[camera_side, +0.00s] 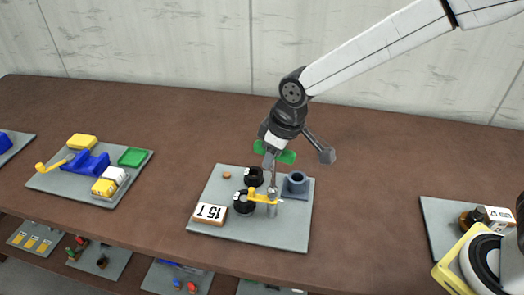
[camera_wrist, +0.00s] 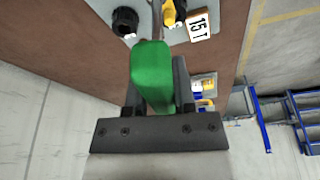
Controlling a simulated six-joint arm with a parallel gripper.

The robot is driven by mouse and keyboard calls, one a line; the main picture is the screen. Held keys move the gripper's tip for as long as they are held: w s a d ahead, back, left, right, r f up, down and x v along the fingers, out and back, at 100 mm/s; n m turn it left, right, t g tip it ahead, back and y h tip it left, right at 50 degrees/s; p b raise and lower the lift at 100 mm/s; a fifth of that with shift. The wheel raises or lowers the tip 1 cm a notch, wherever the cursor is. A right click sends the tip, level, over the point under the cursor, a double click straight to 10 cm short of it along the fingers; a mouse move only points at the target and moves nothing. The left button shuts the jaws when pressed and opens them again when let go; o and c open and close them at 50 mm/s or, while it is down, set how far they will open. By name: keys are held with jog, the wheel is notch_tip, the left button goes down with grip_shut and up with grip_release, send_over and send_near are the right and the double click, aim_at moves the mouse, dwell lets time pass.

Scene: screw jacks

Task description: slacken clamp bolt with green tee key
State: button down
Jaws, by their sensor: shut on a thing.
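My gripper (camera_side: 275,150) is shut on the green tee key (camera_side: 287,156), holding it by its green crossbar. In the wrist view the green handle of the tee key (camera_wrist: 152,75) fills the space between my fingers. The key's thin grey shank points down toward a metal post with a yellow lever (camera_side: 264,197) on the grey plate (camera_side: 290,238). The clamp bolt is not clearly visible; I cannot tell whether the key's tip is seated on it.
On the same plate are black round parts (camera_side: 244,203), a blue-grey cup (camera_side: 296,184) and a "15 T" block (camera_side: 210,213). Another plate (camera_side: 50,182) with blue, yellow and green parts lies left. A yellow-framed round device (camera_side: 470,262) stands right. Bare brown table lies between.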

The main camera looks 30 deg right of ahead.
jog(key=shift+f, duration=0.65)
jog(key=shift+a+n+g+y, duration=0.1)
jog(key=shift+n+g+y, duration=0.35)
jog(key=shift+n, duration=2.05)
jog(key=shift+s+n+g+y, duration=0.1)
jog(key=shift+n+g+y, duration=0.35)
jog(key=shift+n, duration=1.85)
jog(key=shift+r, duration=0.8)
jog(key=shift+r, duration=3.45)
